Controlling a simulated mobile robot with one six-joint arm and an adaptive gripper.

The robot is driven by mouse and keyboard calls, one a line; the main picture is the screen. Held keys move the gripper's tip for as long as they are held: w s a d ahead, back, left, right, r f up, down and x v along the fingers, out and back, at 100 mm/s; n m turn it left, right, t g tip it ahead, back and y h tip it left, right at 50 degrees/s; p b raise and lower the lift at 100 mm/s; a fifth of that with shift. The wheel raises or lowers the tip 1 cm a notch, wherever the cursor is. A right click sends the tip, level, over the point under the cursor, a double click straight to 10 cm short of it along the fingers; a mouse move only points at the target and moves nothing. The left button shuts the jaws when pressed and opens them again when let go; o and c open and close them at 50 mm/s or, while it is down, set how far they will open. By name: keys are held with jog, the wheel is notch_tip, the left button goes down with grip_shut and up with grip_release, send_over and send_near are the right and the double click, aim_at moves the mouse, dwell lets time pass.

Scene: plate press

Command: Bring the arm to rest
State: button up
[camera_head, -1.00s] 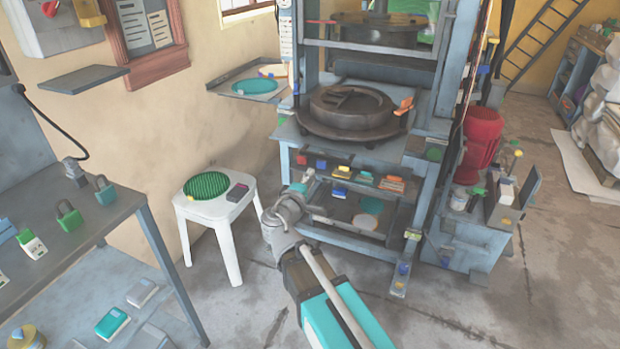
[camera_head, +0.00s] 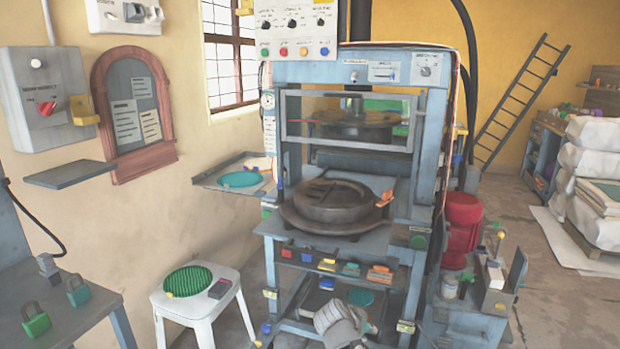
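My arm shows only as a grey joint (camera_head: 340,326) at the bottom middle of the head view, in front of the press's lower shelf. The rest of my arm is below the picture. I cannot make out my gripper's fingers. The blue-framed press (camera_head: 430,150) stands in the middle, with a round dark mould (camera_head: 330,202) on its bed and a clear guard (camera_head: 300,115) above. An orange piece (camera_head: 385,198) sits at the mould's right edge.
A white stool (camera_head: 195,304) with a green ribbed disc (camera_head: 187,280) stands left of the press. A grey bench (camera_head: 60,310) with padlocks is at the lower left. A red motor (camera_head: 462,222) is at the right.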

jog(key=s+d+f+m+g+y, duration=0.2)
jog(key=s+f+m+g+y, duration=0.25)
jog(key=s+g+y, duration=0.35)
notch_tip(320, 180, up, 27)
jog(key=s+t+h+p, duration=0.1)
jog(key=t+p, duration=0.1)
jog(key=p, duration=2.5)
